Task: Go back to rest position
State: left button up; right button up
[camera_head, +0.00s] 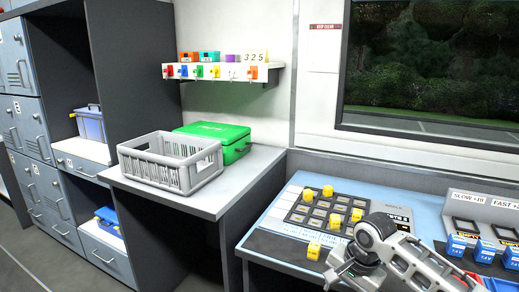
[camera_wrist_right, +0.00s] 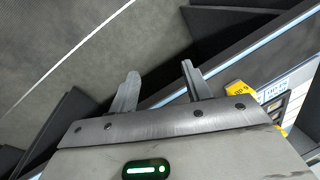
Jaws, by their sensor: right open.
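My right gripper (camera_wrist_right: 160,88) is open in the right wrist view, with its two fingers apart and nothing between them. Beyond the fingers are the floor and a desk edge. In the head view my right arm comes in at the lower right, over the near edge of the blue desk (camera_head: 262,226); its fingertips do not show clearly there. A yellow block (camera_head: 314,250) sits on the desk just left of this arm. A yellow piece also shows right of the fingers in the right wrist view (camera_wrist_right: 240,90), apart from them. My left gripper is not in view.
A dark grid board (camera_head: 312,222) with several yellow blocks lies on the blue desk. Blue blocks (camera_head: 485,252) stand at the right. A grey crate (camera_head: 172,165) and a green case (camera_head: 222,140) are on the grey counter (camera_head: 200,202). A shelf (camera_head: 225,75) hangs above. Lockers line the left.

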jog(key=s+a+f+n+t+y, duration=0.35)
jog(key=s+a+f+n, duration=0.35)
jog(key=s+a+f, duration=0.35)
jog(key=s+d+n+t+h, duration=0.2)
jog(key=s+d+n+t, duration=0.2)
jog(key=s, duration=0.8)
jog(key=d+t, duration=0.1)
jog(key=d, duration=0.1)
jog(key=shift+s+d, duration=0.15)
jog(key=shift+d, duration=0.15)
jog(key=shift+r, duration=0.1)
